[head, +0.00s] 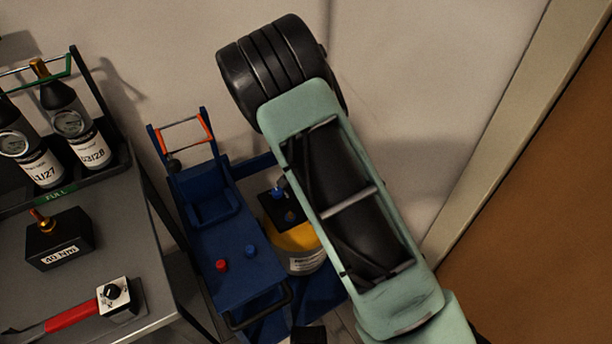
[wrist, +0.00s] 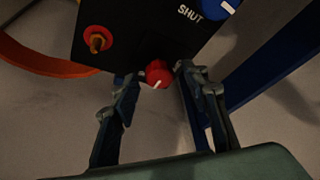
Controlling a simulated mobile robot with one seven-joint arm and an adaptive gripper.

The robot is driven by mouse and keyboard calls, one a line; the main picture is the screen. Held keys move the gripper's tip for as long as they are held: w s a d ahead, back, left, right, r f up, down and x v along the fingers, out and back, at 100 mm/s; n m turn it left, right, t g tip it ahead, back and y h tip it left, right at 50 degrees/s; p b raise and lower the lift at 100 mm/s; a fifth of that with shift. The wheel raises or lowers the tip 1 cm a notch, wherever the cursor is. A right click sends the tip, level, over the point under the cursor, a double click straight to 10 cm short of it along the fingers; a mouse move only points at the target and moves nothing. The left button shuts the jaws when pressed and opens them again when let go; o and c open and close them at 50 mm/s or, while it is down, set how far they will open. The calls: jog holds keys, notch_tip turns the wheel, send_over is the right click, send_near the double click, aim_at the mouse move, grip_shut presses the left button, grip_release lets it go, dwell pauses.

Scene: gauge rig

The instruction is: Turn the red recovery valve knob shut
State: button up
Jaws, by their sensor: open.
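In the wrist view a red knob (wrist: 158,72) with a pale mark projects from the lower edge of a black block (wrist: 135,38). My gripper (wrist: 155,76) is open. Its two fingers lie left and right of the red knob in the picture, with gaps visible; I cannot tell whether the fingertips reach its depth. A blue knob (wrist: 222,7) sits higher on the block, beside the word SHUT. In the head view the black block (head: 291,214) with a blue knob (head: 278,193) shows partly past my arm. My gripper and this red knob are hidden there.
A blue cart (head: 235,285) has another red knob (head: 222,265) and a blue knob (head: 251,251) on top. A yellow cylinder (head: 300,250) stands beside it. The grey bench (head: 120,235) at left holds bottles, a black block and a red-handled tool (head: 72,314).

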jog(key=d+v, duration=0.1)
jog(key=v, duration=1)
jog(key=shift+s+a+r, duration=0.2)
jog(key=shift+a+r, duration=0.2)
jog(key=shift+a, duration=0.1)
